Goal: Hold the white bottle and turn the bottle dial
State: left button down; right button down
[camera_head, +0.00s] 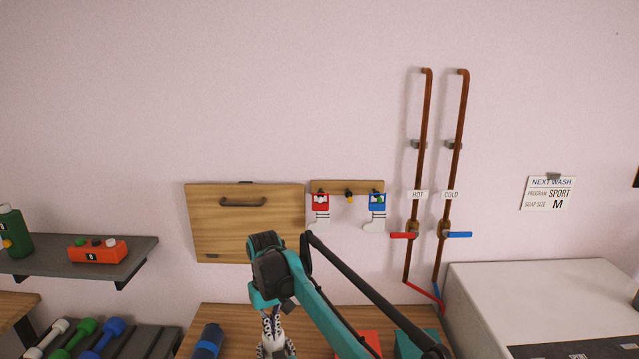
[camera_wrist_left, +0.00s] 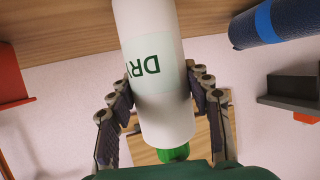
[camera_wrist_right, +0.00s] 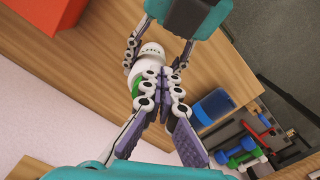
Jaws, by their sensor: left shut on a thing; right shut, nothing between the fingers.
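The white bottle (camera_wrist_left: 160,60) has a green-lettered label and a green end (camera_wrist_left: 173,154). In the left wrist view it sits between the fingers of my left gripper (camera_wrist_left: 160,78), which is shut on it. The bottle (camera_wrist_right: 137,72) also shows partly in the right wrist view, with my left gripper (camera_wrist_right: 158,56) around it. My right gripper (camera_wrist_right: 166,82) is shut and empty, its fingertips close beside the bottle; I cannot tell whether they touch it. In the head view my right gripper (camera_head: 271,325) points down over the wooden table. I cannot make out the dial clearly.
Dumbbells (camera_head: 88,338) lie on a rack at the left, below a dark shelf (camera_head: 140,247).

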jog(key=shift+w+d, duration=0.3)
jog(key=shift+d, duration=0.25)
dwell(0.4)
jog(key=shift+w+d, duration=0.2)
jog(key=shift+d, duration=0.1)
jog(key=shift+w+d, duration=0.1)
jog(key=shift+w, duration=0.05)
jog(key=shift+d, duration=0.1)
dwell(0.3)
notch_tip(320, 180, up, 6)
jog(key=shift+s+d, duration=0.2)
jog(key=shift+s, duration=0.1)
dwell(0.4)
pick_arm(q)
jog(key=c, duration=0.6)
grip_release()
